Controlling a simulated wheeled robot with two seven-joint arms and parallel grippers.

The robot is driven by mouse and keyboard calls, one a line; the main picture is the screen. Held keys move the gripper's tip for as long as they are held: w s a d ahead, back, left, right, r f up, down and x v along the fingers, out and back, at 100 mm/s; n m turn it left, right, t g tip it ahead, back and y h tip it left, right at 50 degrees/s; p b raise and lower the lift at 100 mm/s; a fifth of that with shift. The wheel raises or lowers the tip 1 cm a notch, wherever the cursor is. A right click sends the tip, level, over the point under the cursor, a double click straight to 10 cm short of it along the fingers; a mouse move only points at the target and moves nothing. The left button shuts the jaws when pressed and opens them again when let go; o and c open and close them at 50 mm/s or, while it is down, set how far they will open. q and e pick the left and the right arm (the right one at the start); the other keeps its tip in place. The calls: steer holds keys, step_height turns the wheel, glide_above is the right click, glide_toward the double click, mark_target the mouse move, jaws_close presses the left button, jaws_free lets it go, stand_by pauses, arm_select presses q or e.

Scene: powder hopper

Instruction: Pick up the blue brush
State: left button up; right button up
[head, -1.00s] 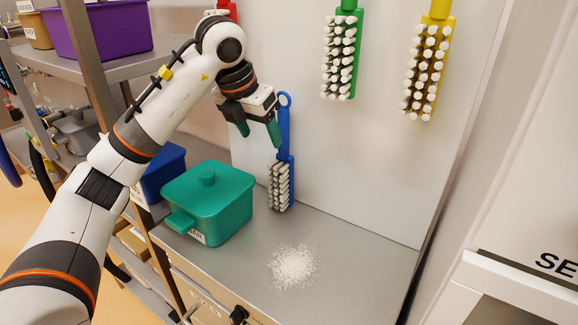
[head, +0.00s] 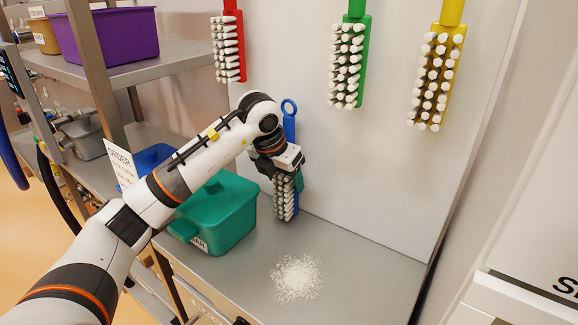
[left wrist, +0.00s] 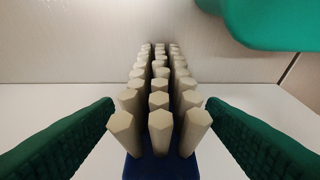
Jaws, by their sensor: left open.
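The blue brush (head: 290,125) stands upright against the white back panel, its bristle end low on the steel counter and its ring handle up. In the left wrist view its pale bristles (left wrist: 160,95) run between the fingers, with a bit of its blue body at the bottom. My left gripper (head: 287,180) is at the brush and hides part of its middle. In the left wrist view the green fingers of the left gripper (left wrist: 160,135) are open, one on each side of the bristles, with a gap on both sides. My right gripper is not in view.
A green lidded box (head: 222,215) stands just left of the brush, under my forearm. White powder (head: 297,277) lies on the counter (head: 355,270) in front. Red (head: 229,50), green (head: 347,65) and yellow (head: 436,80) brushes hang above. A shelf with a purple bin (head: 108,38) is at left.

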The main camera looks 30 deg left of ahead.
arm_select(q)
steer(key=shift+w+f, duration=0.25)
steer(key=shift+f, duration=0.25)
steer(key=c, duration=1.2)
steer(key=shift+r, duration=0.1)
steer(key=shift+c, duration=0.2)
